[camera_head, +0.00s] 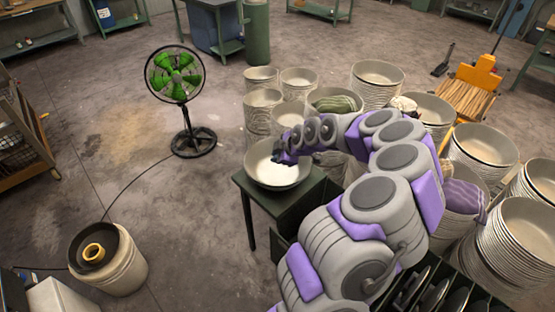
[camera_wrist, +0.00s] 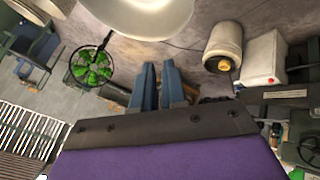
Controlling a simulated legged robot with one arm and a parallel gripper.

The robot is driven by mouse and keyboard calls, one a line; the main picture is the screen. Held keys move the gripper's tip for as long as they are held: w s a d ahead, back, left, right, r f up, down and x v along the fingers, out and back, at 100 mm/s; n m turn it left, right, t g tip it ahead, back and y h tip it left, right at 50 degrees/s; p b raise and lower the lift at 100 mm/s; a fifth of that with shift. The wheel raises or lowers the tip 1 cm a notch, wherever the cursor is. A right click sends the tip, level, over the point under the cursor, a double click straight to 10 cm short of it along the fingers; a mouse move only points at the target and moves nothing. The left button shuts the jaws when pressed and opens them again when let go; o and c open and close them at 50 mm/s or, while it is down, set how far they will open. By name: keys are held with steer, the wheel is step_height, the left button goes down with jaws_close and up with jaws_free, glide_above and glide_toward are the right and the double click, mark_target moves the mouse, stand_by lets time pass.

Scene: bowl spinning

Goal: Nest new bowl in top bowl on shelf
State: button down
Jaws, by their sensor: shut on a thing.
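A wide pale bowl (camera_head: 268,176) with a whitish inside is over the dark green table (camera_head: 300,197) in the head view. I cannot tell whether it rests on the table. My gripper (camera_head: 284,158) is at the bowl's right rim, shut on it. In the wrist view the pale bowl (camera_wrist: 140,18) fills the top edge, just beyond my two blue fingers (camera_wrist: 157,70). The exact contact is not clear there. Which bowl is the top bowl on a shelf cannot be told; the inside below the table's top is mostly hidden by my arm.
Several tall stacks of bowls (camera_head: 372,92) stand behind and to the right, some with cloths in them. A green fan (camera_head: 175,75) stands at the left back. A pale bucket (camera_head: 108,265) is at lower left. The floor left of the table is open, apart from a cable.

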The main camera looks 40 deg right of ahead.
mark_target(277, 170)
steer(key=shift+w+d+f, duration=0.25)
steer(key=shift+w, duration=0.15)
steer(key=shift+d+f, duration=0.2)
steer(key=shift+a+f+b, duration=0.2)
steer(key=shift+f+b, duration=0.3)
steer(key=shift+b, duration=0.15)
steer(key=shift+a+f+b, duration=0.15)
steer(key=shift+f+b, duration=0.3)
steer(key=shift+b, duration=0.15)
steer(key=f+b, duration=0.3)
steer(key=shift+d+f, duration=0.2)
steer(key=shift+d, duration=0.05)
steer(key=shift+a+f+p, duration=0.2)
steer(key=shift+f+p, duration=0.55)
steer(key=shift+f, duration=0.25)
steer(key=shift+d+f+p, duration=0.1)
steer(key=shift+f+p, duration=0.35)
steer(key=shift+f, duration=0.65)
steer(key=shift+w, duration=0.15)
